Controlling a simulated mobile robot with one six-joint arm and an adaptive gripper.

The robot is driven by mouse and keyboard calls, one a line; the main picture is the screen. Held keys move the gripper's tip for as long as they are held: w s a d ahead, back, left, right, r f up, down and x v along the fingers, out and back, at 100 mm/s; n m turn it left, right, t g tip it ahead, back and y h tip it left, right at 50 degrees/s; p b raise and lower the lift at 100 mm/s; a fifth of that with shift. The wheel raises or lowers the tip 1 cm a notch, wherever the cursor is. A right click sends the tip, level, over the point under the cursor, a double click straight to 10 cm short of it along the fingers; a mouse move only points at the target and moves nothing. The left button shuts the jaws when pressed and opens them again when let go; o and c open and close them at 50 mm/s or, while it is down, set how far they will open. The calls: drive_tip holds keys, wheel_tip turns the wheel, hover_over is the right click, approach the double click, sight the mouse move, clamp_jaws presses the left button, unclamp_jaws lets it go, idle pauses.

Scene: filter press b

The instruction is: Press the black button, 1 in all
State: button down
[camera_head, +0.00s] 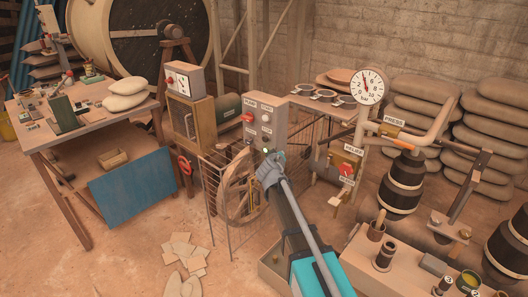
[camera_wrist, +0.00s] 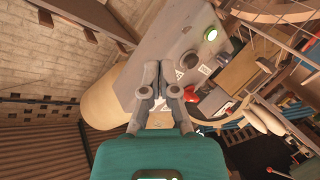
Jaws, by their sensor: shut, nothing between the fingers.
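In the wrist view, the box (camera_wrist: 160,50) shows a dark round button (camera_wrist: 188,60) between the lit green lamp (camera_wrist: 210,34) and my fingers. My gripper (camera_head: 268,164) is just below and in front of the box. Its fingers (camera_wrist: 160,70) are shut and empty, close to the dark button; I cannot tell whether they touch anything.
A wire cage with a wheel (camera_head: 240,190) stands below the box. A workbench (camera_head: 100,130) is at left, and a wooden cabinet (camera_head: 190,115) stands beside the box. A pressure gauge (camera_head: 367,86), pipes and barrels (camera_head: 402,185) are at right.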

sight(265, 139)
drive_tip(key=w+a+f+n+t+y+b, duration=0.1)
drive_tip(key=w+a+n+y+b, duration=0.1)
drive_tip(key=a, duration=0.5)
drive_tip(key=w+a+f+n+t+y+b, duration=0.1)
drive_tip(key=w+a+n+y+b, duration=0.1)
drive_tip(key=a, duration=0.5)
drive_tip(key=shift+n+t+y+b, duration=0.3)
drive_tip(key=shift+n+y, duration=0.3)
drive_tip(key=shift+n, duration=0.1)
drive_tip(key=shift+w+d, duration=0.1)
drive_tip(key=w+d, duration=0.1)
drive_tip(key=w, duration=0.1)
drive_tip(key=w+d, duration=0.4)
drive_tip(key=shift+w, duration=0.35)
drive_tip(key=shift+w+d+r, duration=0.1)
drive_tip(key=shift+w+d, duration=0.55)
idle(1.9)
drive_tip(key=shift+s, duration=0.15)
drive_tip(key=shift+s+a, duration=0.55)
drive_tip(key=shift+s, duration=0.05)
